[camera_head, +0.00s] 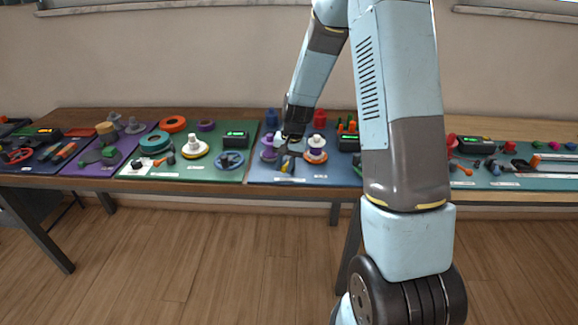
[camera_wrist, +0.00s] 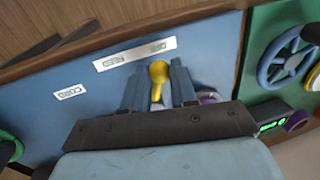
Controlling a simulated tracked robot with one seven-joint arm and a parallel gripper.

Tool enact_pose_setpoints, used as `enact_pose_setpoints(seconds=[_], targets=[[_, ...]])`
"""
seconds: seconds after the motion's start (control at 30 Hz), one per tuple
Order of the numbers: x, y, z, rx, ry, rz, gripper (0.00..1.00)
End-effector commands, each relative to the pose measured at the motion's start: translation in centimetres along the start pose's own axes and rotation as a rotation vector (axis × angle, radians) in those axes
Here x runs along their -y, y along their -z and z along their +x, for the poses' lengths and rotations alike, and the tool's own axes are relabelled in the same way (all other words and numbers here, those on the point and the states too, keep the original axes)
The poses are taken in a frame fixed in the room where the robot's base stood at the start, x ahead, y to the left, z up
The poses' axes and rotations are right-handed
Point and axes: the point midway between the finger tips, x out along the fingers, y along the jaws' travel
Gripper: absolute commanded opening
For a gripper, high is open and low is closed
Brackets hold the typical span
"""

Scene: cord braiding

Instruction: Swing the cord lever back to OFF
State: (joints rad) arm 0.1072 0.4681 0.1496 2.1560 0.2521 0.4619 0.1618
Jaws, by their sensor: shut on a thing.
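The cord lever (camera_wrist: 158,70) has a yellow rounded knob and stands over a blue panel (camera_wrist: 85,75) in the wrist view. My gripper (camera_wrist: 159,80) has one finger on each side of the lever and is shut on it just below the knob. In the head view my gripper (camera_head: 289,158) reaches down to the front part of the blue panel, with a bit of yellow (camera_head: 285,167) showing at its tips. A white label (camera_wrist: 69,93) reads CORD. A longer white label strip (camera_wrist: 134,54) lies beyond the knob; its words are too small to read surely.
A purple round part (camera_wrist: 209,97) sits close beside one finger. On the blue panel stand purple and white-orange spools (camera_head: 316,150). A green panel with a blue handwheel (camera_head: 229,161) lies to the left. The table's front edge is near.

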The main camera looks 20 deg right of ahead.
Motion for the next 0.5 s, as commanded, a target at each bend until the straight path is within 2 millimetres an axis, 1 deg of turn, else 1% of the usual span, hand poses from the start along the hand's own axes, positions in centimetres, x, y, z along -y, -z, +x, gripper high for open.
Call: enact_pose_setpoints(seconds=[0.23,0.5], targets=[[0.64,0.24,0.08,-0.023,0.0,0.112,0.0],[0.85,0.37,0.12,-0.033,0.001,0.159,0.0]])
